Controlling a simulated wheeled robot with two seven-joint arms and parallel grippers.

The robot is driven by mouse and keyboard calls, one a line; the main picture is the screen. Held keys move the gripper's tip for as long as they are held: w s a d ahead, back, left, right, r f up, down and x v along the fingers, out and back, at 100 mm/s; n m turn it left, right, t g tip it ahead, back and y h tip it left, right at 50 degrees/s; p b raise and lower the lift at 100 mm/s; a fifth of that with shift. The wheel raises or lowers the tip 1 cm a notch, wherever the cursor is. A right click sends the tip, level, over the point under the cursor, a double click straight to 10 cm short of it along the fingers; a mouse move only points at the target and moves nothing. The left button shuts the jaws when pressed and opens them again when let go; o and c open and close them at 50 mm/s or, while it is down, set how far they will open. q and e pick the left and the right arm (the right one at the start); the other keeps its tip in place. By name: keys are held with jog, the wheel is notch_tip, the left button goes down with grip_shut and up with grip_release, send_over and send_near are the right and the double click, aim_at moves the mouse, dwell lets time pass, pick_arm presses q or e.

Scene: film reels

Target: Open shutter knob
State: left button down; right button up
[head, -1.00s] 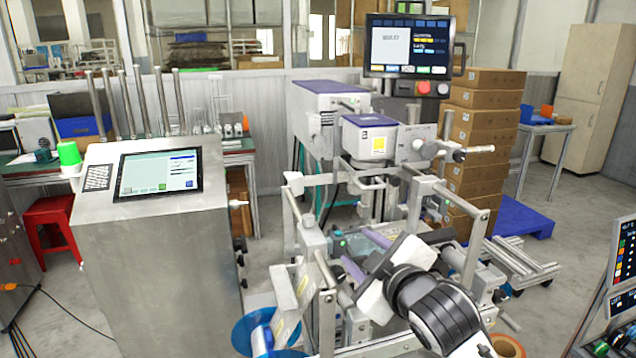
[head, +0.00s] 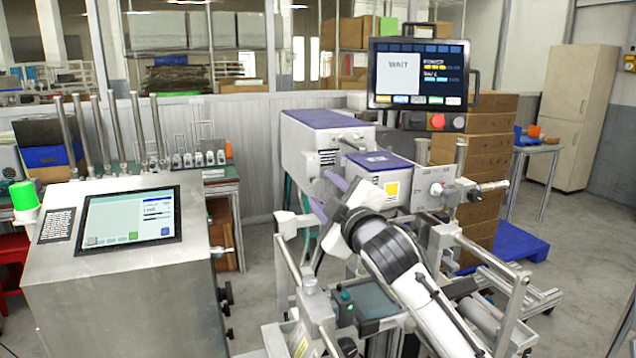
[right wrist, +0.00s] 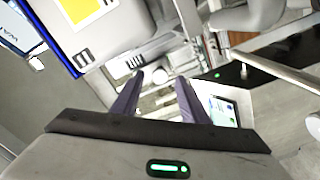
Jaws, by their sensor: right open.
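The grey machine with purple-topped housings stands in the middle of the head view. Its smaller housing (head: 380,166) carries a yellow label. A small round knob (head: 437,189) is on the front block at its right; I cannot tell for sure whether this is the shutter knob. My right gripper (head: 323,198) is left of the smaller housing, its purple fingers partly hidden by its own body. In the right wrist view, the right gripper (right wrist: 160,88) is open and empty, with blurred metal parts beyond the fingertips. The left gripper is out of view.
A monitor (head: 418,75) reading WAIT hangs above the machine, with a red button (head: 437,121) below it. A steel console (head: 130,290) with a touchscreen stands at left. Cardboard boxes (head: 480,150) are stacked behind. Metal rails (head: 490,255) surround my right forearm.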

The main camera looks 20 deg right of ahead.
aim_at(319, 186)
jog(key=shift+w+a, duration=0.1)
jog(key=shift+w, duration=2)
grip_shut()
